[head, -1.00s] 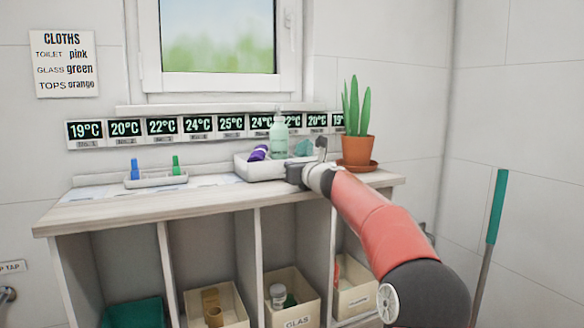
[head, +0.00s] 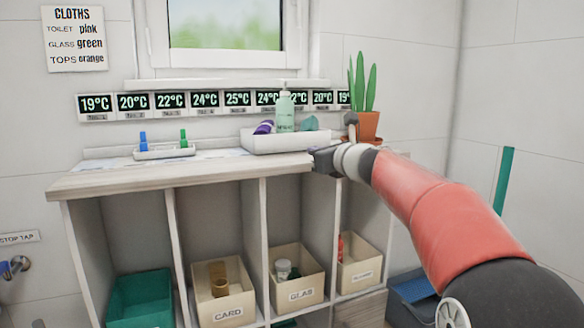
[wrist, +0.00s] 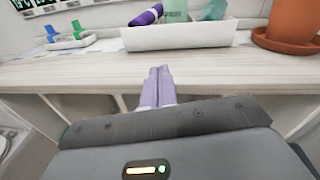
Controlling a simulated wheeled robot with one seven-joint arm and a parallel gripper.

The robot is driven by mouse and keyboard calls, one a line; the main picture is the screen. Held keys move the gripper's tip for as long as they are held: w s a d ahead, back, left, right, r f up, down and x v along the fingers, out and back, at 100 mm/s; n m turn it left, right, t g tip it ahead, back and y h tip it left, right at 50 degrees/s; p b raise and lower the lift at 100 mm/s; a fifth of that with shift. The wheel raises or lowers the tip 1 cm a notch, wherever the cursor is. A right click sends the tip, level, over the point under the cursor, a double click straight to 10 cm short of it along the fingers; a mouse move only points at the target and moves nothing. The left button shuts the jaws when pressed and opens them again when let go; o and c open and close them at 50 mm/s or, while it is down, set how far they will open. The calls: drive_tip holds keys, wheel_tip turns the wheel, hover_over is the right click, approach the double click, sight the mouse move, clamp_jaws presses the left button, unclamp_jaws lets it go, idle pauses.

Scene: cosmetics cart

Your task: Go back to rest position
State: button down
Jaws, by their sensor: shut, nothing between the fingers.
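My gripper (wrist: 157,84) is shut and empty. In the wrist view its two pale fingers lie together in front of the counter's front edge. In the head view my gripper (head: 318,160) is at the front right of the wooden counter (head: 110,182), just before the white tray (head: 262,144). The tray holds a pale green pump bottle (head: 285,112), a purple item (head: 264,127) and a teal item (head: 309,123). My red and dark arm reaches in from the lower right.
A potted plant (head: 366,124) stands at the counter's right end, close behind my wrist. A small tray (head: 165,153) with a blue and a green item is at the left. Bins, including a teal one (head: 140,298), fill the shelves below. A blue-grey container (head: 412,298) sits lower right.

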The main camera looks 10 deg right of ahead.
drive_tip(key=s+a+f+n+g+h+p, duration=0.1)
drive_tip(key=s+a+f+n+g, duration=0.3)
drive_tip(key=s+n, duration=0.5)
drive_tip(key=s+a+f+n+g+p, duration=0.1)
drive_tip(key=s+a+f+n+g, duration=0.1)
drive_tip(key=s+a+f+n, duration=0.45)
drive_tip(key=s+d+f+n+g+h, duration=0.1)
drive_tip(key=s+d+f+n+h, duration=0.1)
drive_tip(key=s, duration=0.7)
drive_tip(key=s+d+f+n+g+h+p, duration=0.1)
drive_tip(key=s+d+f+n+g, duration=0.1)
drive_tip(key=s+d+f+n, duration=0.2)
drive_tip(key=s+d+f+n+g+h, duration=0.1)
drive_tip(key=s+d+f+n, duration=0.3)
drive_tip(key=s+f+n, duration=0.4)
drive_tip(key=s+h, duration=0.1)
drive_tip(key=s, duration=0.4)
drive_tip(key=shift+s+g+h, duration=0.3)
drive_tip(key=shift+s, duration=0.1)
drive_tip(key=shift+n, duration=0.25)
